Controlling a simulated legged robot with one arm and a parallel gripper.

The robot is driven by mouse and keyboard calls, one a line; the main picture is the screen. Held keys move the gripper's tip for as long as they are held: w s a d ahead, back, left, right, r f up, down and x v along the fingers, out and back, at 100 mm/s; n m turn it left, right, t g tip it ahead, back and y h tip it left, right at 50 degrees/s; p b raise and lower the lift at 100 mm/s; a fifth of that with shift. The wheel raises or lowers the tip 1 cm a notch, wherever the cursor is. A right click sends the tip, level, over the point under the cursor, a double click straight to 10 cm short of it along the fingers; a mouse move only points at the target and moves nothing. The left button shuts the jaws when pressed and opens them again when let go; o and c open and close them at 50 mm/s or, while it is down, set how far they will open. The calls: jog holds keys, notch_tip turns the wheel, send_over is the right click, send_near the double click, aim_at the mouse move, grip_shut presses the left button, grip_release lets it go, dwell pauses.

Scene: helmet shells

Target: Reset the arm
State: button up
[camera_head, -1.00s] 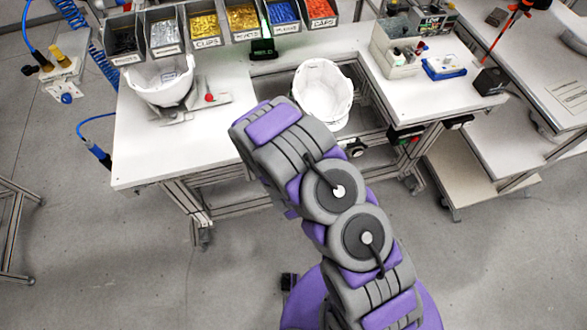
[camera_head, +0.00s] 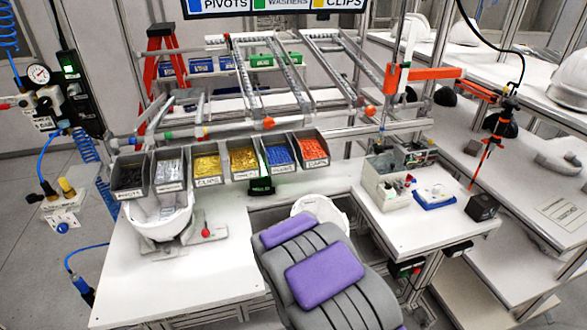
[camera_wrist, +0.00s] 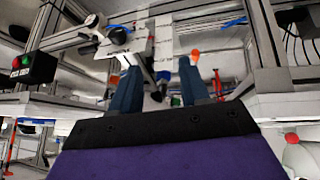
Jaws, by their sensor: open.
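My gripper (camera_wrist: 160,88) shows in the wrist view with its two dark blue fingers apart and nothing between them. In the head view my purple and grey arm rises at the bottom centre, and the gripper itself is out of sight there. One white helmet shell (camera_head: 160,222) sits on a fixture at the left of the workbench (camera_head: 190,278). Another white helmet shell (camera_head: 318,208) shows behind my arm, which hides most of it.
Several parts bins (camera_head: 207,167) line the back of the bench. A grey box (camera_head: 385,188) and a blue tray (camera_head: 434,197) stand on the right side table. A rail with an orange clamp (camera_head: 392,78) crosses above. The bench's front left is clear.

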jog(key=s+d+r+g+b, duration=0.1)
jog(key=s+d+r+g, duration=0.2)
jog(key=s+r, duration=0.5)
jog(key=s+d+r+m+g+b, duration=0.1)
jog(key=s+d+r+g, duration=0.2)
jog(key=s+r, duration=0.6)
jog(key=s+d+r+m+g+b, duration=0.1)
jog(key=s+d+r+g, duration=0.1)
jog(key=s+d+r, duration=0.3)
jog(key=s+r, duration=0.4)
jog(key=s, duration=0.5)
jog(key=shift+s+r+g+b, duration=0.2)
jog(key=shift+s+g+b, duration=0.1)
jog(key=shift+g+b, duration=0.1)
jog(key=shift+a, duration=0.1)
